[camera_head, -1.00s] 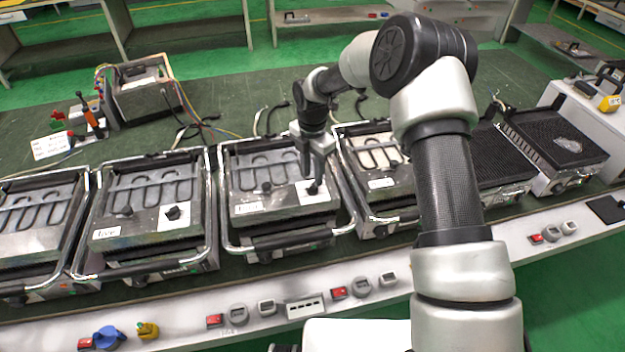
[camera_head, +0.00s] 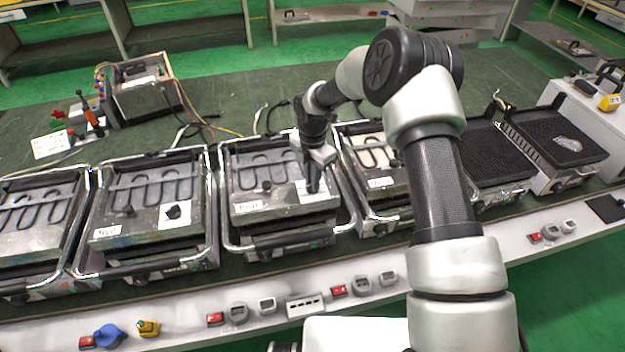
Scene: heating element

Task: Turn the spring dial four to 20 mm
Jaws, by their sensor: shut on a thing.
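My gripper (camera_head: 313,188) points down at the right side of the panel of the third heating unit (camera_head: 285,206) from the left. Its fingers are shut on a dark dial there and hide most of it, so I cannot read its setting. This unit also has a smaller dark knob (camera_head: 267,187) and a white label (camera_head: 245,209). The second unit from the left (camera_head: 140,222) has a similar dark dial (camera_head: 173,212) on a white plate. I cannot make out dial numbers or scale marks.
More heating units stand in a row on both sides, with metal side handles close to my gripper. My arm covers part of the units on the right. An open box with wires (camera_head: 146,92) is at the back left. Red switches (camera_head: 215,319) line the front ledge.

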